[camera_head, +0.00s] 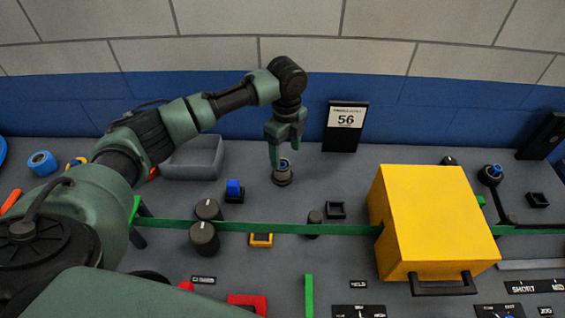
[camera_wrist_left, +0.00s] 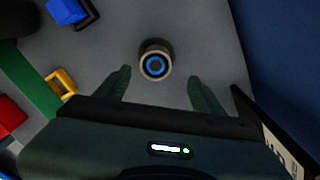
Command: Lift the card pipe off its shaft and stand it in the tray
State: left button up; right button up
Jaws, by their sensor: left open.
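The card pipe (camera_head: 283,177) is a short brownish tube with a blue ring at its top, standing upright on the grey panel near the back. It also shows from above in the left wrist view (camera_wrist_left: 155,62), where the ring has a dark centre. My left gripper (camera_head: 284,158) points down over it, open and empty. In the left wrist view the pipe lies roughly between the lines of the two fingers (camera_wrist_left: 161,84), a little beyond their tips, with no visible contact. The grey tray (camera_head: 194,158) is left of the pipe and looks empty. My right gripper is out of view.
A blue block (camera_head: 234,188) and dark knobs (camera_head: 208,209) stand between pipe and front. A green strip (camera_head: 280,228) crosses the panel to a large yellow box (camera_head: 432,220) at right. A black sign reading 56 (camera_head: 345,127) stands behind, right of the gripper.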

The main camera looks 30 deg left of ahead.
aim_at(282, 164)
pick_arm(q)
jog(key=shift+s+a+f+p, duration=0.15)
jog(key=shift+f+p, duration=0.1)
jog(key=shift+f, duration=0.2)
jog(key=shift+s+f+p, duration=0.15)
jog(key=shift+f+p, duration=0.05)
jog(key=shift+f, duration=0.2)
jog(key=f, duration=0.2)
jog(key=f+p, duration=0.1)
jog(key=shift+a+f, duration=0.3)
jog(key=shift+f, duration=0.3)
jog(key=shift+d, duration=0.1)
jog(key=c, duration=1.5)
jog(key=shift+o, duration=0.2)
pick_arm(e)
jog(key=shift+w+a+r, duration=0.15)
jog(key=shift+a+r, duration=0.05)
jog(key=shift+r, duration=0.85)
pick_arm(q)
jog(key=shift+r, duration=0.1)
